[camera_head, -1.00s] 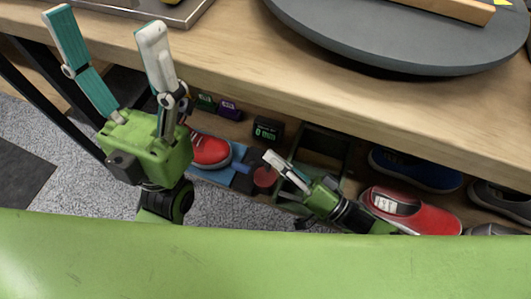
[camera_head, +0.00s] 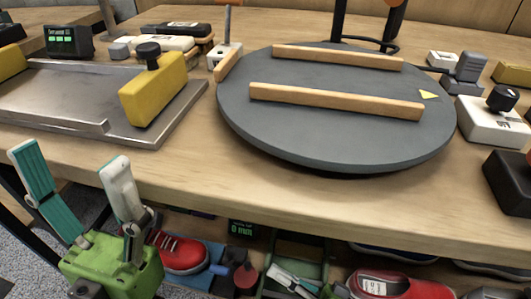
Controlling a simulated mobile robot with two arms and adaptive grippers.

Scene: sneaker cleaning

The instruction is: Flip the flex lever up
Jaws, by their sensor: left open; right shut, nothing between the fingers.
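My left gripper (camera_head: 69,160) is open and empty, with its fingers pointing up in front of the table's front edge at the left. My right gripper (camera_head: 280,276) is shut and empty, low at the bottom of the view by the lower shelf. A red sneaker (camera_head: 178,254) sits on a blue plate (camera_head: 203,279) on that shelf, partly behind my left gripper. Just right of it is a red round knob (camera_head: 245,275), close to the left of my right gripper. I cannot tell for certain which part is the flex lever.
The wooden table (camera_head: 330,205) overhangs the shelf. On it are a grey turntable (camera_head: 340,150) with wooden bars, a metal tray (camera_head: 50,110) with yellow clamps, and a white knob box (camera_head: 491,121). More shoes, including a red one (camera_head: 395,287), lie on the shelf at right.

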